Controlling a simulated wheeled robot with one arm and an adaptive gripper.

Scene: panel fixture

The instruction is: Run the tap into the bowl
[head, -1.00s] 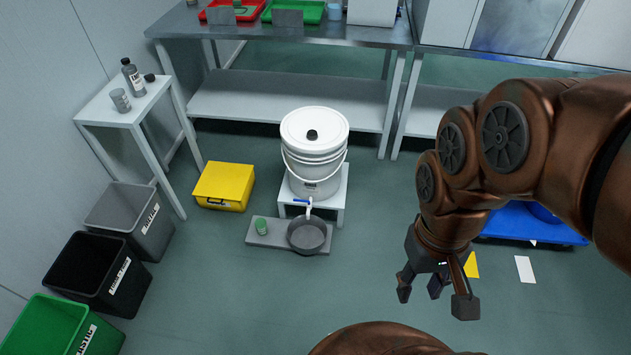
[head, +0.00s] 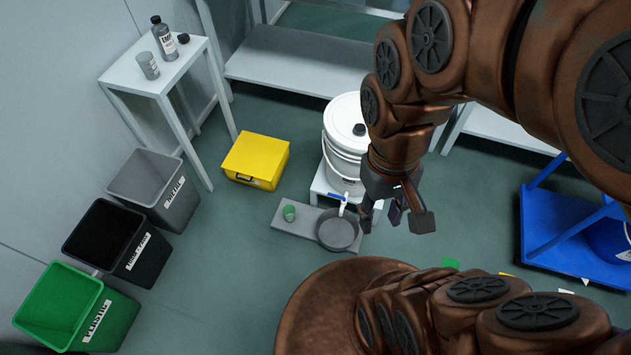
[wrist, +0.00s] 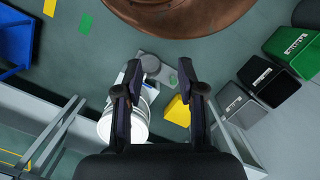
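The white lidded bucket (head: 343,150) stands on a small white stand (head: 322,186), partly hidden by my arm in the head view. Its tap, with a blue handle (head: 337,197), points down over a dark grey round bowl (head: 338,230). My gripper (head: 398,215) is open and empty, above and to the right of the bowl in the head view. In the wrist view the bucket (wrist: 138,125) and bowl (wrist: 150,63) show between and beyond the open fingers (wrist: 160,82).
A yellow box (head: 256,160) sits left of the stand. Grey, black and green bins (head: 75,310) line the left wall. A side table (head: 165,75) holds bottles. A blue cart (head: 545,240) stands at right. The floor before the board is clear.

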